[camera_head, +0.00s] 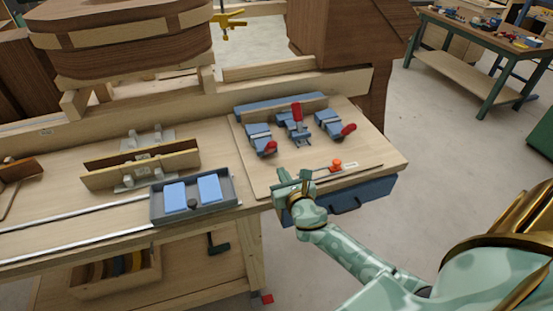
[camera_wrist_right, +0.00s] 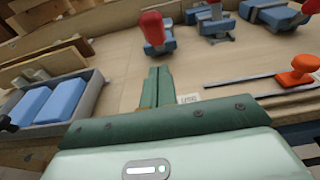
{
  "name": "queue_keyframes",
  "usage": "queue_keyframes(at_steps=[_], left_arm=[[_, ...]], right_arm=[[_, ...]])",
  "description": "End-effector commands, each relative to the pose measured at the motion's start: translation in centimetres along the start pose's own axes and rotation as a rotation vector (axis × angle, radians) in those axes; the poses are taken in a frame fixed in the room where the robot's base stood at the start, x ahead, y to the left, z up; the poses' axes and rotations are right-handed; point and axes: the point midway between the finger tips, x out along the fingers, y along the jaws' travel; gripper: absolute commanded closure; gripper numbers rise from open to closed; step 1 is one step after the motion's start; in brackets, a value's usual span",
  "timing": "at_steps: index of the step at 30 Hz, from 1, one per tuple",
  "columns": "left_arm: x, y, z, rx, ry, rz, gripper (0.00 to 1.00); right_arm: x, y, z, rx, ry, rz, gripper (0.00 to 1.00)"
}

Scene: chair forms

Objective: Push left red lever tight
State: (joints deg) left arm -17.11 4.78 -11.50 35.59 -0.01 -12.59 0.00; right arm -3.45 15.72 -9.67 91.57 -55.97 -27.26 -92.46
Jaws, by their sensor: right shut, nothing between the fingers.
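Three blue clamps with red levers stand on a wooden board at the back of the workbench. The left red lever (camera_head: 270,147) sits on the left blue clamp (camera_head: 258,135) and points toward the front. In the right wrist view this red lever (camera_wrist_right: 152,27) rises just beyond my fingertips. The middle red lever (camera_head: 297,111) stands upright, and the right red lever (camera_head: 348,129) points out to the right. My right gripper (camera_head: 284,176) is shut and empty, in front of the left clamp and apart from it. Its closed fingers (camera_wrist_right: 157,82) point toward that clamp. My left gripper is out of view.
An orange-red knob (camera_head: 337,164) with a dark rod lies to the right of my right gripper. A grey tray (camera_head: 158,208) with two blue blocks is to the left. The board (camera_head: 240,165) between gripper and clamp is clear.

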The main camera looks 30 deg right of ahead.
Motion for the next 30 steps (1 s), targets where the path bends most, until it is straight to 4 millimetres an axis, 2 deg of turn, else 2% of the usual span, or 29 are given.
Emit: queue_keyframes(at_steps=[3,6,9,25,30], left_arm=[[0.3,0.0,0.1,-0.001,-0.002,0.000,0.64],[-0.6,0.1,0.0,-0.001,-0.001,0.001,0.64],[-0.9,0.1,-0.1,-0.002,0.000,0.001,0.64],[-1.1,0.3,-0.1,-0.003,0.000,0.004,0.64],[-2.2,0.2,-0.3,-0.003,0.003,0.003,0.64]], right_arm=[[2.4,0.0,0.2,0.003,-0.002,0.000,1.00],[3.3,0.0,1.7,0.002,-0.002,0.000,1.00],[4.1,0.0,2.4,0.003,0.000,0.001,1.00],[4.7,0.0,2.8,0.003,0.003,0.001,1.00],[4.8,0.0,3.5,0.001,0.026,0.001,1.00]])
